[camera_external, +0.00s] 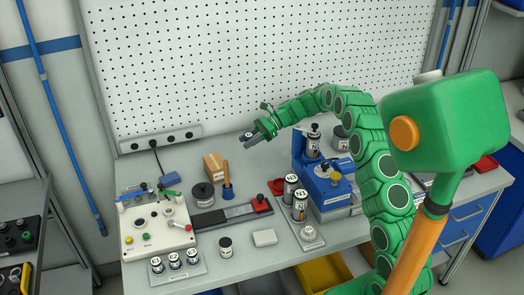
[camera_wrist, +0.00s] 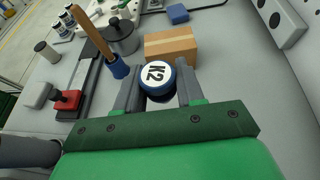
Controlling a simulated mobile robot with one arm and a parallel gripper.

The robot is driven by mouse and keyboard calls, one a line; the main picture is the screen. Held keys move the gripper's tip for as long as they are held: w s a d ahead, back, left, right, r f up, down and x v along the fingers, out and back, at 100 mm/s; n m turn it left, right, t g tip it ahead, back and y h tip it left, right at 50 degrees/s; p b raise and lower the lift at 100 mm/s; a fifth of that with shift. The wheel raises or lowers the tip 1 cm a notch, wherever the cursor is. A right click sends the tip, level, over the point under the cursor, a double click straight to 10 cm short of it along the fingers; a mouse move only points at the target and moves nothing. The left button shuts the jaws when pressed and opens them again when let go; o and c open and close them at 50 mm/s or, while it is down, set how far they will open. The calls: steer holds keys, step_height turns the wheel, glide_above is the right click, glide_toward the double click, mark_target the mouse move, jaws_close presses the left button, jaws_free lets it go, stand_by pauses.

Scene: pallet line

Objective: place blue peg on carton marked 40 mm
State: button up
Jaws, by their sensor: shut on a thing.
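A small brown cardboard carton (camera_external: 213,166) stands on the bench below and left of my gripper. In the wrist view the carton (camera_wrist: 171,44) lies just beyond the peg, which overlaps its lower edge in the picture. No 40 mm mark is legible on it.
A wooden-handled tool in a blue holder (camera_external: 227,180) stands right beside the carton, with a dark round weight (camera_external: 202,194) in front. A blue block (camera_external: 170,179) lies left of it. A white pegboard wall (camera_external: 250,60) and power strip (camera_external: 160,139) are behind.

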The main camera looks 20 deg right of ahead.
steer(key=shift+a+r+m+t, duration=1.15)
steer(key=shift+r+m+t, duration=0.6)
steer(key=shift+r, duration=7.1)
steer(key=s+a+f+m+t+h, duration=0.25)
steer(key=s+a+m+t, duration=0.2)
steer(key=s+a, duration=0.6)
glide_above(206, 163)
steer(key=s, duration=0.2)
steer(key=shift+n+y, duration=0.25)
steer(key=shift+n, duration=0.15)
steer(key=f, duration=1.4)
steer(key=shift+w+d+f, duration=0.15)
steer(key=shift+d+f, duration=0.05)
steer(key=shift+d, duration=0.15)
steer(key=shift+w+a+f, duration=0.3)
steer(key=shift+w+f, duration=0.45)
steer(key=shift+f, duration=0.15)
steer(key=shift+s+f, duration=0.1)
steer(key=shift+f, duration=1.3)
